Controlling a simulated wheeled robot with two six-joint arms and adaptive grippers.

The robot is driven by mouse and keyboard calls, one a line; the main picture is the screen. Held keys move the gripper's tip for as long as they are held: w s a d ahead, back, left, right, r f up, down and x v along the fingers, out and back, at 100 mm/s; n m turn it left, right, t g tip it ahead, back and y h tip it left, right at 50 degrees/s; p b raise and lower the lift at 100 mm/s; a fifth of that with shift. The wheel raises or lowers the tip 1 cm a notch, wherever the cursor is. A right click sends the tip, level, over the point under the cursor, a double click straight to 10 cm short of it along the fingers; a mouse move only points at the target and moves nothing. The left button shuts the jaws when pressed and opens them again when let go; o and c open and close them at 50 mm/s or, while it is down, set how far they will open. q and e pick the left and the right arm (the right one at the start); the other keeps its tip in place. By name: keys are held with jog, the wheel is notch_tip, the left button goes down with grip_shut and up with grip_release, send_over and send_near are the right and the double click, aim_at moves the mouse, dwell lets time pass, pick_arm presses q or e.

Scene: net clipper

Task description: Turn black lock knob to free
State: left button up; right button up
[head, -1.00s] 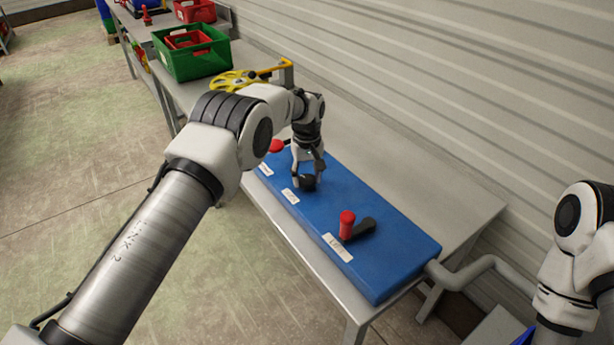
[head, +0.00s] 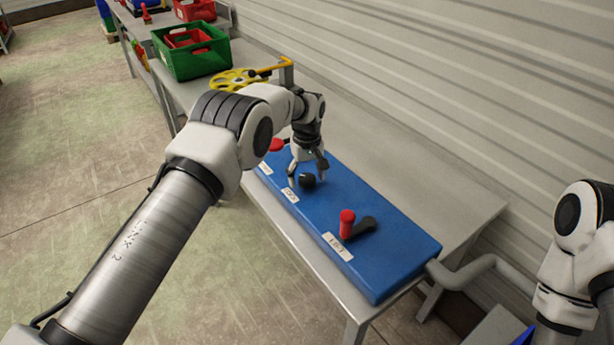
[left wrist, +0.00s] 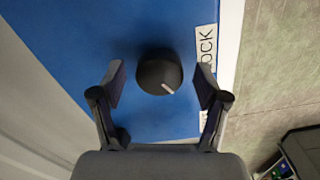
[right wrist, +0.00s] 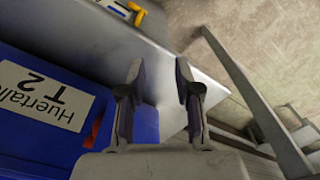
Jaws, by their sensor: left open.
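The black lock knob (head: 307,181) sits on top of the blue panel box (head: 390,245), beside a white label. In the left wrist view the round black knob (left wrist: 160,71) has a pale pointer mark aimed to the lower right, and a label reading "LOCK" (left wrist: 206,47) is to its right. My left gripper (head: 307,180) is open above the panel, with its fingers on either side of the knob and apart from it. In the left wrist view my left gripper (left wrist: 160,85) shows clear gaps to the knob. My right gripper (right wrist: 158,75) is open and empty, away from the panel.
A lever with a red grip (head: 347,222) stands on the panel's near end, and a red knob (head: 276,146) at its far end. A yellow handwheel (head: 237,79) and green crate (head: 190,52) are farther back. In the right wrist view a blue bin (right wrist: 55,105) is close.

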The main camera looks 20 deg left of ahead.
aim_at(307, 177)
pick_arm(q)
jog(key=shift+r, duration=0.1)
notch_tip(307, 177, up, 12)
dwell(0.5)
